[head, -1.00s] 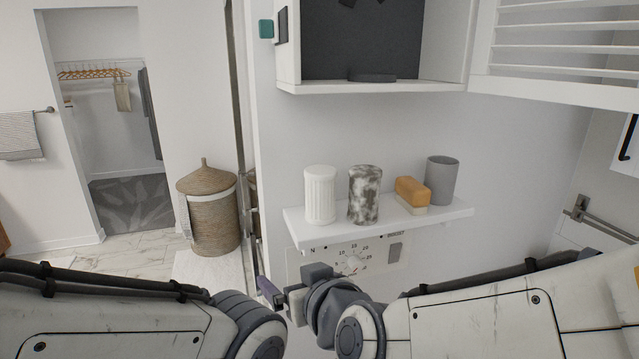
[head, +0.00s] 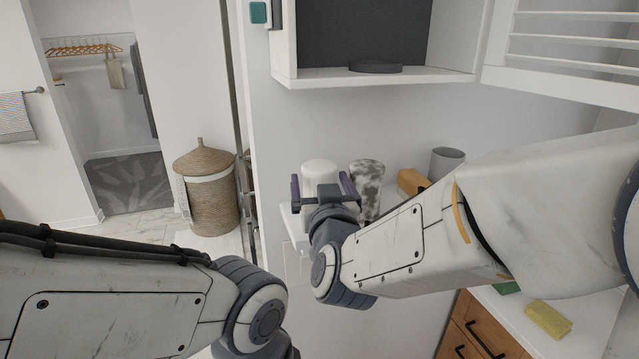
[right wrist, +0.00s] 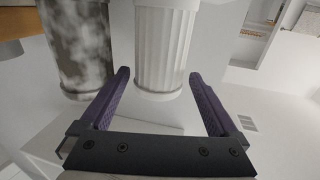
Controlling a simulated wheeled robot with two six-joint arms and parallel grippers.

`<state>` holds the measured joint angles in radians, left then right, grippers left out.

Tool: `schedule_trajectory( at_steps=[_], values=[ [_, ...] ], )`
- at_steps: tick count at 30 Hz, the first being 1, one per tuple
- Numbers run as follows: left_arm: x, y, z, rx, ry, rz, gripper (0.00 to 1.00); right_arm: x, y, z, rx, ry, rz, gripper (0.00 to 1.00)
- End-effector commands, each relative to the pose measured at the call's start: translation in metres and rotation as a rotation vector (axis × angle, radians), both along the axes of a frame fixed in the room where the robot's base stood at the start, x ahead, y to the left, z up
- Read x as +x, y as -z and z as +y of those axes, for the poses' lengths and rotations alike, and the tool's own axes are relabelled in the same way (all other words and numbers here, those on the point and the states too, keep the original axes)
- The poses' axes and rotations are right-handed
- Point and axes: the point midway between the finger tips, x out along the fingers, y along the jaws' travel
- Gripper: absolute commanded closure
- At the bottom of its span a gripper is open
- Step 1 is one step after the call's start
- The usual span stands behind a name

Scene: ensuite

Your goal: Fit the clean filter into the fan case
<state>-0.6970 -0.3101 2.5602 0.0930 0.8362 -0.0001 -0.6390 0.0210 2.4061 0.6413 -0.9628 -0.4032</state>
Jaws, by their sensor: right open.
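The white ribbed filter (head: 320,170) stands on the wall shelf, and its ribbed side shows in the right wrist view (right wrist: 163,45). A grey mottled, dirty-looking filter (head: 367,180) stands to its right. My right gripper (head: 322,190) is open at the white filter, partly covering it in the head view. In the right wrist view its purple fingers (right wrist: 160,82) lie on either side of the filter's end, with gaps visible. An open white wall box (head: 283,45) with a dark inside, apparently the fan case, hangs above. My left gripper is out of view.
The shelf (head: 292,222) also holds an orange-brown block (head: 411,181) and a grey cup (head: 446,160). A louvred white panel (head: 570,75) is right of the box. A wicker basket (head: 208,190) stands at left. A yellow sponge (head: 547,318) lies on the counter at lower right.

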Motion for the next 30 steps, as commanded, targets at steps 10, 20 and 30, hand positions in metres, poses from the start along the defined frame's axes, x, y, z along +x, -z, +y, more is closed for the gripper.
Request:
schedule_trajectory(
  at_steps=[10, 20, 30],
  values=[
    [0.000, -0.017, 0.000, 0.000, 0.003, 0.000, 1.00, 0.031, -0.001, 0.002, 0.001, 0.001, -0.001, 0.04],
    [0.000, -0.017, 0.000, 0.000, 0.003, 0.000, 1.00, 0.031, 0.000, 0.002, 0.001, 0.000, -0.001, 0.65],
    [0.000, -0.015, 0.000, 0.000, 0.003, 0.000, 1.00, 0.031, -0.007, 0.002, 0.003, 0.001, -0.004, 0.78]
  ],
)
